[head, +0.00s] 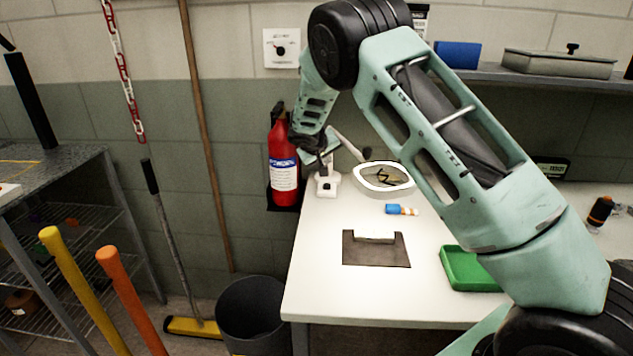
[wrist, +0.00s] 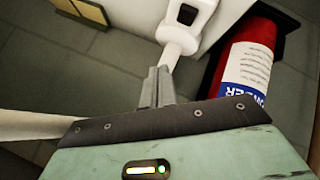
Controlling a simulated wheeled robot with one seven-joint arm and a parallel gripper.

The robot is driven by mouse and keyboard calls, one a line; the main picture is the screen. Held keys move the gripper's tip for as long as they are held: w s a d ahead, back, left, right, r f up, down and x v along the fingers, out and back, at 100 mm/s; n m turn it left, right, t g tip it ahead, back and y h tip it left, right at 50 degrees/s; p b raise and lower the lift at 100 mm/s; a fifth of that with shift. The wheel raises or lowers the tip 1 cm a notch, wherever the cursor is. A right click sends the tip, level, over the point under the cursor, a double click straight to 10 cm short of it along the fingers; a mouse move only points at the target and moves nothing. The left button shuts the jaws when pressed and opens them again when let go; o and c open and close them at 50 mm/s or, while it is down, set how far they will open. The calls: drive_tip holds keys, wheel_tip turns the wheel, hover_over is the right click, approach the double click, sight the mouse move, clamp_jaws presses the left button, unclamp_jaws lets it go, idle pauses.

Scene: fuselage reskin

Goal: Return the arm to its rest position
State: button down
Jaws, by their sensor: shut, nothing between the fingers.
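My arm reaches up from the lower right, bends high at the top and comes down toward the left rear of the white table (head: 330,300). My gripper is at its lower end, near the red fire extinguisher (head: 284,170) and the magnifier lamp's white base (head: 328,187). In the wrist view my gripper (wrist: 158,82) has its grey fingers together with nothing between them. The white lamp part (wrist: 178,38) shows just beyond the fingertips; I cannot tell whether they touch. The extinguisher (wrist: 245,70) is to their right. In the head view the fingers are too small to make out.
The magnifier's ring (head: 383,178), a blue-orange item (head: 401,210), a dark metal plate (head: 376,250) and a green tray (head: 468,270) are on the table. A wall shelf (head: 490,75) runs behind my arm. A black bin (head: 252,312) stands left of the table.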

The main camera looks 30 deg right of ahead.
drive_tip(key=s+a+r+n+g+y+p, duration=0.1)
drive_tip(key=s+a+r+n+y, duration=0.15)
drive_tip(key=s+a, duration=1)
drive_tip(key=s+a+r+n+g+y+p, duration=0.15)
drive_tip(key=s+a+r+y, duration=0.25)
drive_tip(key=s+a, duration=0.8)
drive_tip(key=s+a+r+n+g, duration=0.1)
drive_tip(key=s+a+n, duration=0.1)
drive_tip(key=s, duration=1)
drive_tip(key=s+a+r+n+g+y, duration=0.1)
drive_tip(key=s+a+n+g, duration=0.1)
drive_tip(key=s, duration=1.1)
drive_tip(key=shift+a+r+n, duration=0.25)
drive_tip(key=shift+a+n, duration=0.25)
drive_tip(key=shift+a, duration=0.7)
